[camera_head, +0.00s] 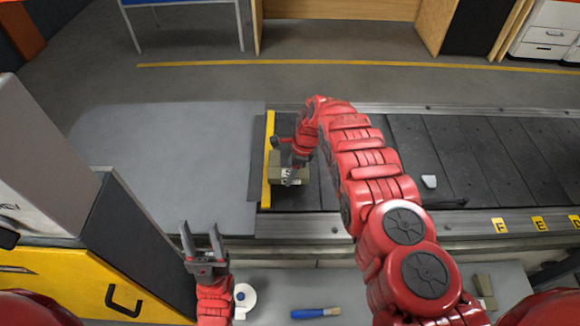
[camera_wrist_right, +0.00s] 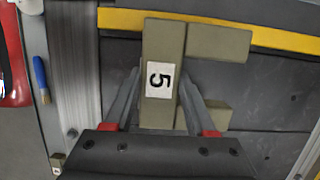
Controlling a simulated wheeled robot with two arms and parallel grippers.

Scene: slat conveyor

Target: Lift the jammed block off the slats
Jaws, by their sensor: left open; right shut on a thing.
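I cannot tell whether the block touches the slats (camera_head: 460,150). My left gripper (camera_head: 199,232) is open and empty in front of the conveyor.
A small pale piece (camera_head: 429,181) lies on the slats to the right. A blue-handled brush (camera_head: 315,313), a white round object (camera_head: 244,297) and a khaki block (camera_head: 485,285) are on the near surface. The grey plate (camera_head: 170,150) left of the conveyor is clear.

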